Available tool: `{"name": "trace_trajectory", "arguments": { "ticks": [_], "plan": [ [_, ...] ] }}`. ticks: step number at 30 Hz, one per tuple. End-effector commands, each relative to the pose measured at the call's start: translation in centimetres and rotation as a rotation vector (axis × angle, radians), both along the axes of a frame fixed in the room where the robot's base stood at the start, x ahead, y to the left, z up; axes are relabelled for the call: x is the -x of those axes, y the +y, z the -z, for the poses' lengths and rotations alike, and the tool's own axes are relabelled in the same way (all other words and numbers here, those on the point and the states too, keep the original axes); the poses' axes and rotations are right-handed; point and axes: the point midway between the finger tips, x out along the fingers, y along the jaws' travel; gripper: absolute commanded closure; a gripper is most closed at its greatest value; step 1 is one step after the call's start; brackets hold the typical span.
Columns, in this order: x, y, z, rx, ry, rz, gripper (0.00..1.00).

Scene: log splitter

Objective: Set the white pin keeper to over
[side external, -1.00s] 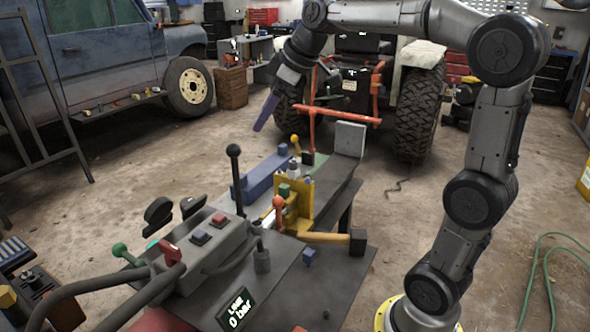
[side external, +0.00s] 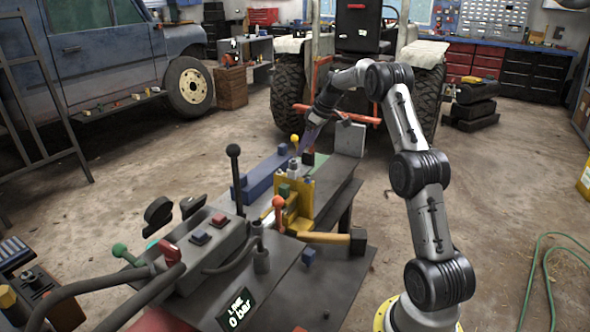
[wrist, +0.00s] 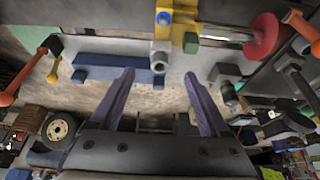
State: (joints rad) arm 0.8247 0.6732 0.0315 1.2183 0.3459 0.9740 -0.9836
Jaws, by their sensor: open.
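A small whitish cylindrical piece (side external: 293,168), which looks like the white pin keeper, stands at the top of the yellow bracket (side external: 307,192) on the splitter. In the wrist view a pale upright piece (wrist: 160,54) shows at the yellow bracket (wrist: 180,36), ahead of the fingers. I cannot tell which way the keeper is set. My gripper (side external: 302,158) is above the bracket, close to the whitish piece. In the wrist view my gripper (wrist: 160,76) has its two purple fingers wide apart with nothing held between them.
A blue beam (side external: 262,175) lies left of the bracket. An orange-knobbed lever (side external: 279,202), a yellow-knobbed lever (side external: 294,139) and a tall black lever (side external: 234,150) stand close by. A wooden-handled hammer (side external: 325,237) lies in front. The floor on the right is mostly clear.

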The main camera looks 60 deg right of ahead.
Motion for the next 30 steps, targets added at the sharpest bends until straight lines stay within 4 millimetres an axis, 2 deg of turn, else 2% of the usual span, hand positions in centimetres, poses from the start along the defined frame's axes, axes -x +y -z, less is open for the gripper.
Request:
{"name": "trace_trajectory", "arguments": {
  "ticks": [9,15,21,30],
  "plan": [
    [-2.5,0.1,5.9,-0.002,0.001,-0.001,0.2],
    [-3.7,0.1,8.7,-0.001,0.001,-0.001,0.2],
    [-4.3,0.1,10.1,0.001,-0.001,-0.002,0.2],
    [-4.4,0.1,10.3,0.001,-0.001,-0.001,0.2]
  ]
}}
